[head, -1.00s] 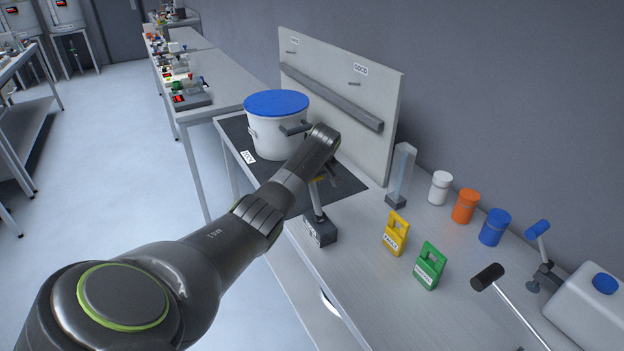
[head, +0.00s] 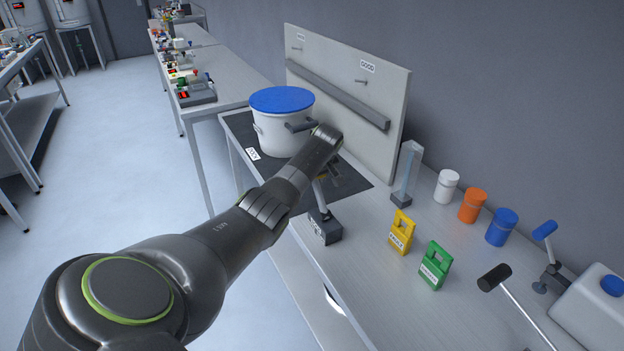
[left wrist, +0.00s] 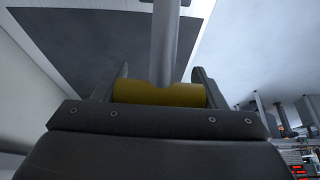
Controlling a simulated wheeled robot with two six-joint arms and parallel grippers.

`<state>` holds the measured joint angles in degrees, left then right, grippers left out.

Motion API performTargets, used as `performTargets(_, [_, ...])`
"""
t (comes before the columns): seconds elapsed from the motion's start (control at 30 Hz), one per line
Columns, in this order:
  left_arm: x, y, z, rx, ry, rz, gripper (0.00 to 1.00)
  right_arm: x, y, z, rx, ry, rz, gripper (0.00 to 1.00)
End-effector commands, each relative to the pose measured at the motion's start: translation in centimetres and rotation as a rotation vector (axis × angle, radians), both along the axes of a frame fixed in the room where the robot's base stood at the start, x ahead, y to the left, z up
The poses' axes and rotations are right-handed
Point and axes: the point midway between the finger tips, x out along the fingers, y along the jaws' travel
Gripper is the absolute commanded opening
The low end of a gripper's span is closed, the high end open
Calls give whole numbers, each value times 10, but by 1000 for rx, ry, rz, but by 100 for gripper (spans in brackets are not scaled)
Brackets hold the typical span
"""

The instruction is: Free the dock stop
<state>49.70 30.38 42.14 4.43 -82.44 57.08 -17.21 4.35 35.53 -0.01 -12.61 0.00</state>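The stop (head: 325,228) is a dark labelled block at the front edge of the bench with a grey lever (head: 320,195) rising from it, leaning slightly left. A bit of yellow shows at the lever's top, under my left wrist. My left gripper (left wrist: 160,85) is over that top, its fingers mostly hidden in the head view. In the left wrist view a yellow cross handle (left wrist: 140,92) on the grey shaft lies between the two fingers, its ends seeming to touch both. A white pot (head: 282,135) with a blue lid stands on the dark mat behind. My right gripper is not in view.
An upright board (head: 350,75) with a grey rail stands behind the pot. A clear column (head: 408,175), yellow tag (head: 401,232), green tag (head: 434,266), small jars, a black-knobbed rod (head: 494,278) and a white canister (head: 595,310) stand to the right.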

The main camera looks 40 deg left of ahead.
Motion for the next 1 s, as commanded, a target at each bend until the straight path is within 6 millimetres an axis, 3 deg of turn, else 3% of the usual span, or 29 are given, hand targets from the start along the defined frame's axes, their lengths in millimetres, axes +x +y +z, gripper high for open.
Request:
performTargets(0.03, [-3, -1, -7, -5, 13, 1, 71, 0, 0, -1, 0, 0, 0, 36])
performTargets(0.17, [-2, -1, -5, -4, 9, 1, 85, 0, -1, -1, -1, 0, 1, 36])
performTargets(0.57, [-1, -3, 4, 0, 2, -1, 85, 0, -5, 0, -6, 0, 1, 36])
performTargets(0.77, [-5, -11, 25, -1, 1, -1, 85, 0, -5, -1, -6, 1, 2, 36])
performTargets(1.0, [-11, -28, 64, -1, -2, -1, 85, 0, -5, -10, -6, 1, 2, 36])
